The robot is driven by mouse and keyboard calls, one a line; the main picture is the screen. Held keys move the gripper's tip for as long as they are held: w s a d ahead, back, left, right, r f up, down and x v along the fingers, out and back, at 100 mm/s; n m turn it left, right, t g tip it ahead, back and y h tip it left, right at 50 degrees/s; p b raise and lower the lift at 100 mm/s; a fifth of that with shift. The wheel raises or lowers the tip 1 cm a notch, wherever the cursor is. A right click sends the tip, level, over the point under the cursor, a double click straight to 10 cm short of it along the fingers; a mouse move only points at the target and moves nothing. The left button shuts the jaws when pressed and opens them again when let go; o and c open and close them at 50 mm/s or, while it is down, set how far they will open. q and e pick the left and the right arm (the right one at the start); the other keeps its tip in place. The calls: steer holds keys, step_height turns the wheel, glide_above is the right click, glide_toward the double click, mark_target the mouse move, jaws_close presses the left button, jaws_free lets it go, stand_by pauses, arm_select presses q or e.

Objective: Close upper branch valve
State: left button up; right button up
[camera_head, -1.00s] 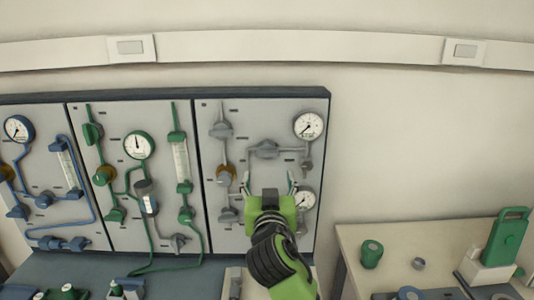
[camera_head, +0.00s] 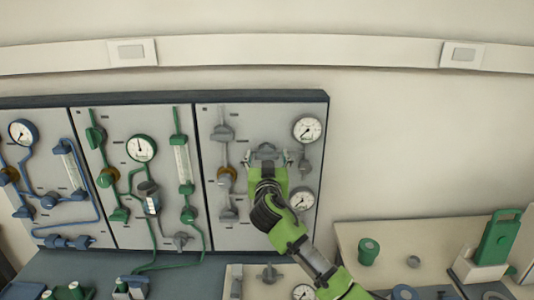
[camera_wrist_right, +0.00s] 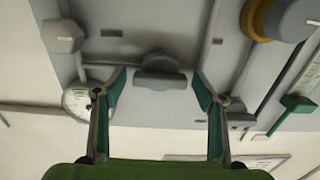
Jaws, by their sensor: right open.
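The upper branch valve, a grey handle (camera_head: 266,150) on the right-hand grey panel, sits to the left of the upper round gauge. My right gripper (camera_head: 267,160) is at this valve and partly covers it in the head view. In the right wrist view the grey valve handle (camera_wrist_right: 160,72) shows between the two spread fingers of the open gripper (camera_wrist_right: 160,88). A gap shows between the handle and each finger. My left gripper is not in view.
Close by are an upper gauge (camera_head: 307,129), a lower gauge (camera_head: 302,200) and a brass-collared knob (camera_head: 226,176). Green and blue piping panels stand to the left. A bench (camera_head: 350,236) with green items is at right.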

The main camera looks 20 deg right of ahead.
steer(key=shift+w, duration=0.3)
steer(key=shift+c, duration=0.4)
steer(key=c, duration=1)
steer(key=shift+c, duration=0.2)
